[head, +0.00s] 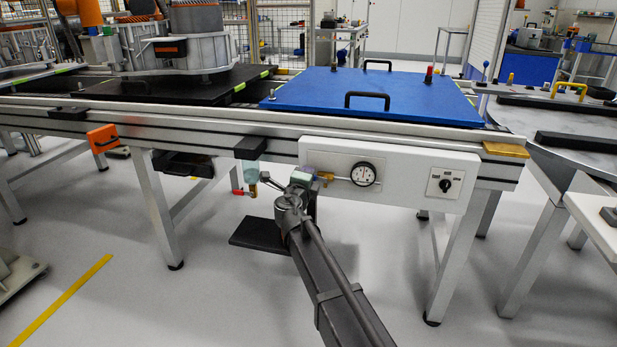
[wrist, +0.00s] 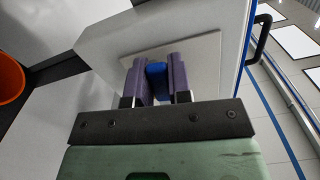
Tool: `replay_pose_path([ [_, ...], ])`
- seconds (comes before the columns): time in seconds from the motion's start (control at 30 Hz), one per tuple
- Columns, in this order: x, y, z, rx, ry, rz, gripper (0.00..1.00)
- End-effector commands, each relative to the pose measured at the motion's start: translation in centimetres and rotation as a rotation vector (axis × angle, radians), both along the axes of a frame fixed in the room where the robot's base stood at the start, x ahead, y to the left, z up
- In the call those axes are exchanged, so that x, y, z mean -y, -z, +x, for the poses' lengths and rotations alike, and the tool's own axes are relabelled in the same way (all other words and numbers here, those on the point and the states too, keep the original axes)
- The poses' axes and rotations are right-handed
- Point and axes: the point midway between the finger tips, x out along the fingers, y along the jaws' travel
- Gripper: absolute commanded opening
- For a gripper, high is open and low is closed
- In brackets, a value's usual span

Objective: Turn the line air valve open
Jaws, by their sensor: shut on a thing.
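In the wrist view, a small blue handle (wrist: 157,69), apparently that of the line air valve, stands in front of a pale plate (wrist: 190,52) on the white panel. The two purple fingers of my gripper (wrist: 157,83) are on either side of it and shut on it. Its base and lower part are hidden between the fingers. In the head view, my gripper (head: 307,173) is at the left end of the white panel (head: 410,165). A brass fitting (head: 324,175) shows just right of it. The blue handle cannot be made out in the head view.
A round gauge (head: 363,174) and a black rotary switch (head: 445,185) are to the right on the panel. A red-handled brass fitting (head: 250,188) hangs close on the left. The blue board (head: 375,95) lies above.

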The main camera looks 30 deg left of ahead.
Motion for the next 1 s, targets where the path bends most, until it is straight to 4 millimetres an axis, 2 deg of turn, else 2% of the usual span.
replay_pose_path([
  [0.5, 0.16, 0.14, -0.04, 0.003, 0.002, -0.015, 0.0],
  [0.53, 0.16, 0.13, -0.04, 0.003, 0.002, -0.015, 0.23],
  [0.67, 0.14, 0.12, -0.01, 0.004, 0.002, -0.015, 0.43],
  [1.0, 0.19, 0.09, -0.3, 0.004, 0.001, -0.016, 0.45],
])
